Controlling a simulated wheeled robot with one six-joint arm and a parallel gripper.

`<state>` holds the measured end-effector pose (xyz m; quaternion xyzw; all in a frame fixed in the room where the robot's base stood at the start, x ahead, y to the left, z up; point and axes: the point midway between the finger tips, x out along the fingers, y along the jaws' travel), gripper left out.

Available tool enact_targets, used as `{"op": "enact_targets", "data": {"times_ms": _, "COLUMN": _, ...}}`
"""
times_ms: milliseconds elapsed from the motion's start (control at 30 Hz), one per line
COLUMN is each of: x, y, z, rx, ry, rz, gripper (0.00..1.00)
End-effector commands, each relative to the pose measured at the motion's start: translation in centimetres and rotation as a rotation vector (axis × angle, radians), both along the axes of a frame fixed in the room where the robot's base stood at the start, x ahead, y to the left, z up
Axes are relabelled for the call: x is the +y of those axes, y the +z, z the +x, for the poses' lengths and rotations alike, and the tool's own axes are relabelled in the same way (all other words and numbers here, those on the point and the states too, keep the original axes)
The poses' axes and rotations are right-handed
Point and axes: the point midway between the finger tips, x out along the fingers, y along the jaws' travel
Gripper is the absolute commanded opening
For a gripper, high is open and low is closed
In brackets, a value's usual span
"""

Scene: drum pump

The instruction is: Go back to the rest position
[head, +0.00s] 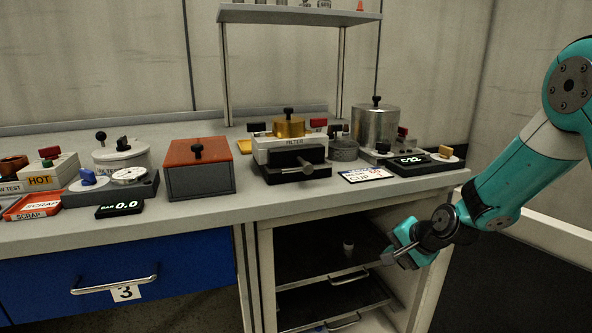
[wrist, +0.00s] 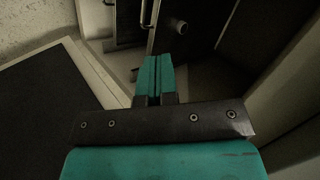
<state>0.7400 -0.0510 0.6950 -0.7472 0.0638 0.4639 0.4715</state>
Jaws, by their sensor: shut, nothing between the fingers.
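My gripper (head: 389,257) is at the right in the head view, in front of the open shelf bay and below the bench top. Its teal fingers (wrist: 154,78) are together in the wrist view, with nothing between them. My arm comes in from the right edge and reaches down and left. The gripper appears clear of the bench, though its exact distance from the shelf bay is hard to tell.
The grey bench top (head: 290,205) carries a filter unit (head: 290,150), a red-lidded box (head: 198,168), a metal pot (head: 375,125) and gauges. Below are a blue drawer (head: 120,270) and a dark pull-out shelf (head: 310,258). Floor is open at the right.

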Motion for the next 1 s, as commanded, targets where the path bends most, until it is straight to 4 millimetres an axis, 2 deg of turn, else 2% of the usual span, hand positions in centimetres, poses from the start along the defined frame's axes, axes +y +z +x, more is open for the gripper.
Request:
{"op": "enact_targets", "data": {"times_ms": 33, "x": 2.3, "y": 3.0, "z": -2.2, "rx": -0.002, "ry": 0.120, "rz": -0.044, "gripper": 0.00}}
{"op": "enact_targets", "data": {"times_ms": 100, "x": 4.8, "y": 6.1, "z": -5.7, "rx": 0.004, "ry": 0.287, "rz": -0.105, "gripper": 0.00}}
{"op": "enact_targets", "data": {"times_ms": 167, "x": 6.6, "y": 8.4, "z": -9.1, "rx": 0.006, "ry": 0.433, "rz": -0.155, "gripper": 0.00}}
{"op": "enact_targets", "data": {"times_ms": 200, "x": 7.6, "y": 9.8, "z": -11.4, "rx": 0.007, "ry": 0.529, "rz": -0.187, "gripper": 0.00}}
{"op": "enact_targets", "data": {"times_ms": 300, "x": 9.3, "y": 12.4, "z": -17.2, "rx": 0.003, "ry": 0.752, "rz": -0.261, "gripper": 0.00}}
{"op": "enact_targets", "data": {"times_ms": 500, "x": 10.3, "y": 15.1, "z": -26.4, "rx": -0.010, "ry": 1.092, "rz": -0.365, "gripper": 0.00}}
{"op": "enact_targets", "data": {"times_ms": 700, "x": 9.7, "y": 16.1, "z": -33.8, "rx": -0.028, "ry": 1.363, "rz": -0.442, "gripper": 0.00}}
{"op": "enact_targets", "data": {"times_ms": 733, "x": 9.5, "y": 16.3, "z": -34.8, "rx": -0.030, "ry": 1.399, "rz": -0.451, "gripper": 0.00}}
{"op": "enact_targets", "data": {"times_ms": 800, "x": 9.6, "y": 19.0, "z": -34.2, "rx": -0.023, "ry": 1.383, "rz": -0.445, "gripper": 0.00}}
{"op": "enact_targets", "data": {"times_ms": 1000, "x": 9.6, "y": 23.8, "z": -34.1, "rx": -0.023, "ry": 1.379, "rz": -0.444, "gripper": 0.00}}
